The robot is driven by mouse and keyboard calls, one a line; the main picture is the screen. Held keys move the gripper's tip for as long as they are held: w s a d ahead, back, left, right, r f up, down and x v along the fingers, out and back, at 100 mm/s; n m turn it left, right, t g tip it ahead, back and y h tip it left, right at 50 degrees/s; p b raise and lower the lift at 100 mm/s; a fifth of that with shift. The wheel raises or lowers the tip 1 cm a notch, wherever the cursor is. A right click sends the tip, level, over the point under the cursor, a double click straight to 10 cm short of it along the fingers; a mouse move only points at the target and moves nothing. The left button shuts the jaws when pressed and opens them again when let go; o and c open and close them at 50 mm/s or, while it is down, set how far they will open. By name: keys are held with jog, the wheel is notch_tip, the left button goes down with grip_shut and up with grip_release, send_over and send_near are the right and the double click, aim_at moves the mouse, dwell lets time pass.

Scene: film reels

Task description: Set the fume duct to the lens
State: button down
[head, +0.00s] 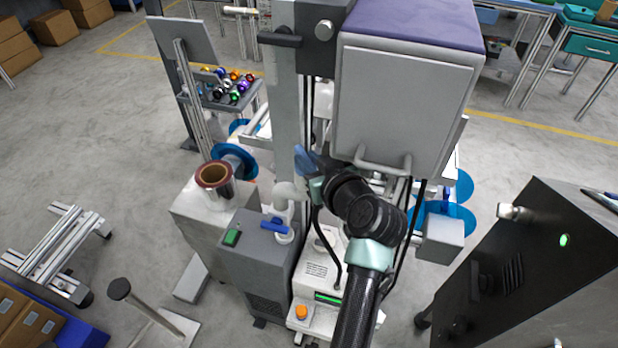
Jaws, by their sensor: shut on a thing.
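The fume duct (288,190) is a pale elbow pipe that rises above the dark grey box (238,240) in the middle of the head view. My gripper (306,188) is at the right end of the elbow, beside the grey column. It is shut on the duct, though its fingertips are small and partly hidden by my wrist. I cannot make out the lens; the column, the large grey housing and my arm cover the area behind.
The tall column (287,100) and the grey housing (400,105) with its handle stand close around my wrist. A blue lever (275,227) is just below the duct. A white unit (318,270) stands under my arm. A dark cabinet (520,270) is at right.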

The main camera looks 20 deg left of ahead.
jog(key=shift+w+d+f+n+g+y+b, duration=0.1)
jog(key=shift+n+g+y+b, duration=0.5)
jog(key=shift+n+g+b, duration=0.5)
jog(key=c, duration=0.8)
grip_release()
jog(key=shift+d, duration=0.1)
jog(key=s+d+r+b, duration=0.1)
jog(key=s+d, duration=0.7)
jog(key=d, duration=0.4)
jog(key=shift+s+r+b, duration=0.15)
jog(key=shift+s+b, duration=0.05)
jog(key=shift+b, duration=0.2)
jog(key=shift+c, duration=0.2)
